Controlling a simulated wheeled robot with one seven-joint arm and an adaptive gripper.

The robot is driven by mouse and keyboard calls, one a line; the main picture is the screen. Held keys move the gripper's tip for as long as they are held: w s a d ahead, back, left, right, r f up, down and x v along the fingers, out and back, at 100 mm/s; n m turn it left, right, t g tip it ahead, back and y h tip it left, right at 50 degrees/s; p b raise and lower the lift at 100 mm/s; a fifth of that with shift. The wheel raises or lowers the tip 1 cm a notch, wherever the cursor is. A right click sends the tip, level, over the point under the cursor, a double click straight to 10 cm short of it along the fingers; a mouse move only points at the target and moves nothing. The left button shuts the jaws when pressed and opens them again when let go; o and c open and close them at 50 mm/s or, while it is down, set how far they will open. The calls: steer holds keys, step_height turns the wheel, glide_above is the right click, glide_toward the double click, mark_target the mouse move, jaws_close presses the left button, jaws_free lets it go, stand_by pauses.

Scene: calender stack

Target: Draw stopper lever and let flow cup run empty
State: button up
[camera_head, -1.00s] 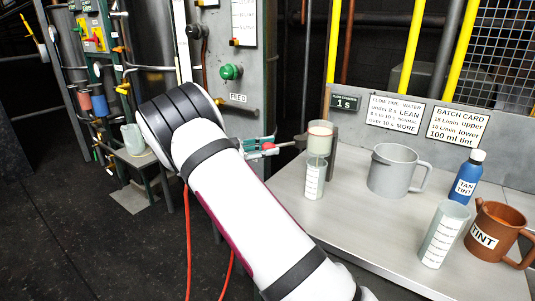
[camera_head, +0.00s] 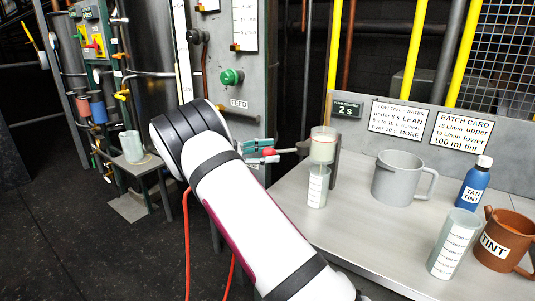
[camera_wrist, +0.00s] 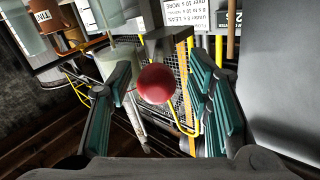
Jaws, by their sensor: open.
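The flow cup (camera_head: 322,146), a clear cup with pale contents, sits in a grey holder at the left end of the bench. The stopper lever (camera_head: 287,151) sticks out left from it and ends in a red knob (camera_head: 268,152). A small graduated cylinder (camera_head: 317,187) stands directly below the cup. My gripper (camera_head: 262,150) is open at the knob. In the wrist view, the red knob (camera_wrist: 156,83) shows between the teal fingers of my gripper (camera_wrist: 163,95), with gaps beside it. How full the cup is cannot be read clearly.
A timer sign (camera_head: 346,109) reads 2 s. On the bench (camera_head: 350,230) stand a grey jug (camera_head: 398,180), a blue tint bottle (camera_head: 473,185), a large graduated cylinder (camera_head: 452,245) and a brown tint jug (camera_head: 505,240). A green knob (camera_head: 231,77) is on the panel behind my arm.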

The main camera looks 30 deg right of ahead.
steer(key=shift+a, duration=0.1)
steer(key=v, duration=1.1)
steer(key=shift+w+a, duration=0.15)
steer(key=shift+a, duration=0.25)
stand_by(6.4)
